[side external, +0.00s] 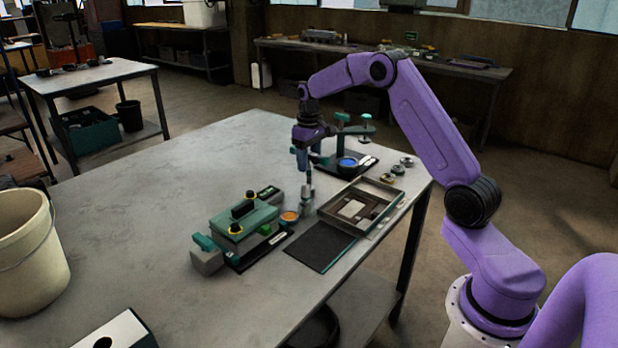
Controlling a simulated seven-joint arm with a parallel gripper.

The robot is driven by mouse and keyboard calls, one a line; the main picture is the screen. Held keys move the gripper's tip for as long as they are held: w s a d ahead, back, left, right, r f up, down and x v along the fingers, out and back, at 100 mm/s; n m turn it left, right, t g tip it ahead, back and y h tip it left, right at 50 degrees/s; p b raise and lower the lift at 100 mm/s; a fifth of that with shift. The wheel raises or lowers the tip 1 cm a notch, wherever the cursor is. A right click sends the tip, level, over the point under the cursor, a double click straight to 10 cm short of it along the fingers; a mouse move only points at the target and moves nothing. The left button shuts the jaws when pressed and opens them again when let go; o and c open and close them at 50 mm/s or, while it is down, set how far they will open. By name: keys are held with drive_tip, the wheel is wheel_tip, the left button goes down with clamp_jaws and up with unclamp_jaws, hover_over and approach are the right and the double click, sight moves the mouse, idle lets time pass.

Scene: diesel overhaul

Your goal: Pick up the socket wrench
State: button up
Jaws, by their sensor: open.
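My gripper (306,190) is in the side external view, pointing down over the table between a green fixture and a shallow tray. It is open, and its fingers are small and hard to make out at this distance. A small grey upright part (308,207) is directly below the fingertips; I cannot tell whether they touch it. I cannot make out a socket wrench for certain. The grey part, a small orange-topped round piece beside it, or something in the tray are too small to identify.
The green clamp fixture (245,222) stands left of my gripper. The shallow tray (378,219) and a dark mat (320,246) lie to the right and front. A green stand with a blue-topped cup (347,164) is behind. A cream bucket (28,255) is at far left.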

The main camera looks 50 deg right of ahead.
drive_tip(key=shift+f, duration=0.85)
drive_tip(key=shift+c, duration=0.3)
clamp_jaws()
drive_tip(key=shift+r, duration=0.1)
